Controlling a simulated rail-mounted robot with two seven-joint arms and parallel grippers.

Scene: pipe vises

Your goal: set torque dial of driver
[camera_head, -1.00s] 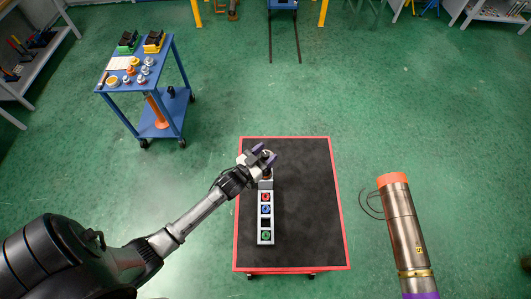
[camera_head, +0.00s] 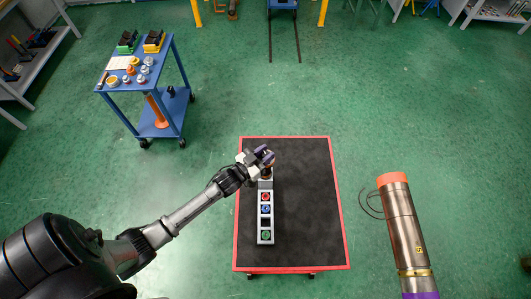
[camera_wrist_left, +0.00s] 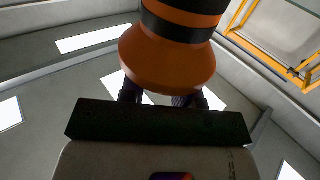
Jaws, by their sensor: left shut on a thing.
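The driver (camera_wrist_left: 170,50) fills the top of the left wrist view as an orange body with black bands and a flared orange collar. My left gripper has purple fingers and is shut on the driver. In the left wrist view the fingers are partly hidden behind the flared collar. The dial's markings cannot be read. My right gripper is not in view.
The grey strip (camera_head: 265,223) holds red, blue, black and green squares on a dark table with a red rim (camera_head: 342,220). The table's right half is clear. A large metal cylinder (camera_head: 403,228) with an orange end stands right. A blue cart (camera_head: 163,70) is back left.

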